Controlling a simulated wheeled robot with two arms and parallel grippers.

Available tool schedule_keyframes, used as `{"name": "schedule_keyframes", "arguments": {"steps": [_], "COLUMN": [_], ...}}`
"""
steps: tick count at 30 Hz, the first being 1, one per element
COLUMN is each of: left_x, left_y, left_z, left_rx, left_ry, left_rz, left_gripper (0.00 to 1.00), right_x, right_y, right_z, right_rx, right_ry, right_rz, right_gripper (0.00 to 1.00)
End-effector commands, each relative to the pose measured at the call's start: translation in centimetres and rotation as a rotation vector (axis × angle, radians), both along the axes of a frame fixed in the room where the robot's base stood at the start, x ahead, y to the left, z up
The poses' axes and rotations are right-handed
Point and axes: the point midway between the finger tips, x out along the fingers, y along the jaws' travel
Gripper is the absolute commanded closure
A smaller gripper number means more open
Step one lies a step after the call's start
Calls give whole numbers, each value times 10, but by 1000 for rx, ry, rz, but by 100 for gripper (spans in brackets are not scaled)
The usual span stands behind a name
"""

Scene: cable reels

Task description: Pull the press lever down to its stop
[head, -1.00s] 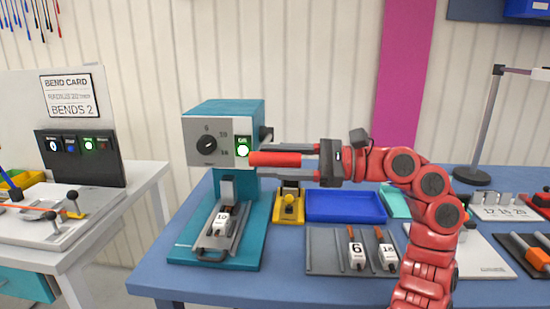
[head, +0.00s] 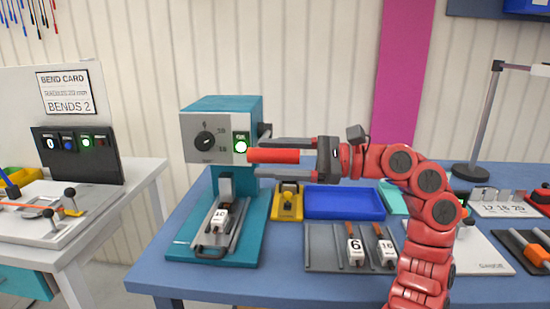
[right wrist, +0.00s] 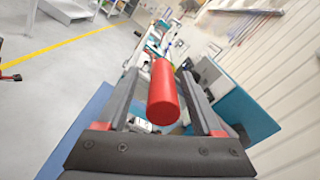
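The press (head: 221,120) is a teal machine with a grey front, a dial and a lit green lamp, standing on the blue table. Its lever has a red cylindrical handle (head: 274,156) that lies about level at the right of the press head. My right gripper (head: 262,159) comes from the right, with one finger above the handle and one below. In the right wrist view the red handle (right wrist: 163,95) lies between the two fingers with gaps on both sides, so the gripper is open around it. The lever's joint is hidden. My left gripper is not in view.
A yellow block (head: 287,203), a blue tray (head: 344,204) and a grey rack (head: 322,245) with numbered pieces stand right of the press base. A white bench (head: 94,231) with a bending tool is at the left. A lamp post (head: 484,120) stands at the right.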

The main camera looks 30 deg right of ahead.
Motion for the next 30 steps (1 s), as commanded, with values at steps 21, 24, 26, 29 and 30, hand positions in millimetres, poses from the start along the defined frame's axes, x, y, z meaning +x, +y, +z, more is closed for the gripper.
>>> {"name": "schedule_keyframes", "arguments": {"steps": [21,24,26,29,30], "left_x": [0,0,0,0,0], "left_y": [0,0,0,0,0], "left_z": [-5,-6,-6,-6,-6], "left_rx": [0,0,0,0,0], "left_ry": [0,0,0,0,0], "left_rz": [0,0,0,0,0], "left_gripper": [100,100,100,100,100], "right_x": [-39,-56,-65,-82,-88], "right_y": [-52,-74,-87,-109,-116], "right_z": [1,1,1,2,2], "right_rx": [5,3,5,5,3], "right_ry": [-3,-4,-3,-4,-6], "right_rz": [-3,-2,-1,-3,-1], "right_gripper": [36,36,36,36,36]}}
